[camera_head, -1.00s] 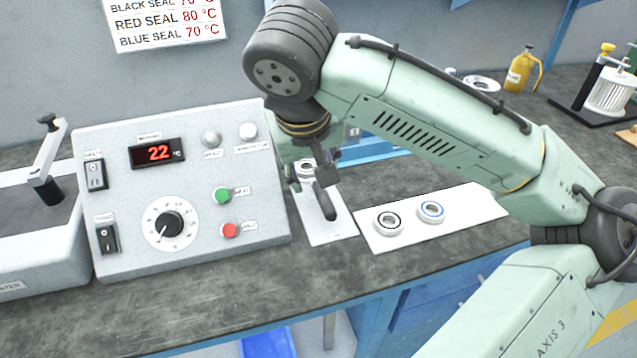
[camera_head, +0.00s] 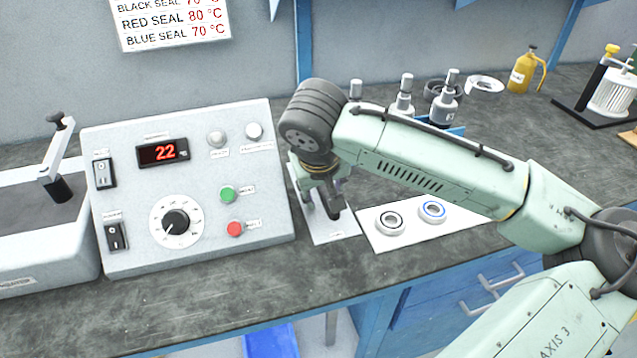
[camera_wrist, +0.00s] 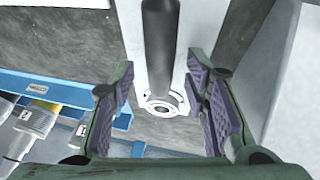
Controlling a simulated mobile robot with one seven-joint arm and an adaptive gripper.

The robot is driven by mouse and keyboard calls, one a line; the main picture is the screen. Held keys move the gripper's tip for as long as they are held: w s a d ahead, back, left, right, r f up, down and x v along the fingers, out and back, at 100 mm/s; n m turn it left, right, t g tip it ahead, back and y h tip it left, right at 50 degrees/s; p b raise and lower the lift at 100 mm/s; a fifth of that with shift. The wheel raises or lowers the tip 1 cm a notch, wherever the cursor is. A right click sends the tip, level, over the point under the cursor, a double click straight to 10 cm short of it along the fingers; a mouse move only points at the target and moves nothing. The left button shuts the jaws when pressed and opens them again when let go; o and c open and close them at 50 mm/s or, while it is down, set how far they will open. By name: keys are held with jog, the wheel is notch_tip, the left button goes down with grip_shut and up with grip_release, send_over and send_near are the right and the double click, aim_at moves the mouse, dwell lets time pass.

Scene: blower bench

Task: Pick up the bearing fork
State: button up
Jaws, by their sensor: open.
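The bearing fork lies on a white card (camera_head: 318,231) beside the control box. In the wrist view its dark handle (camera_wrist: 158,45) runs down from the top edge to a light ring-shaped end (camera_wrist: 161,105). In the head view only part of the dark handle (camera_head: 333,212) shows, and my gripper hides the ring end. My gripper (camera_wrist: 160,82) is open, with its purple-padded fingers on either side of the fork and visible gaps to it. In the head view my gripper (camera_head: 320,195) points down, low over the card. Its exact height cannot be told.
The control box (camera_head: 190,200) stands close to the left of my gripper. A black-sealed bearing (camera_head: 390,221) and a blue-sealed bearing (camera_head: 432,210) sit on a white mat (camera_head: 375,240) to the right. Several metal-topped tools stand in a blue rack (camera_head: 455,131) behind.

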jog(key=shift+c, duration=0.3)
grip_shut()
dwell(0.4)
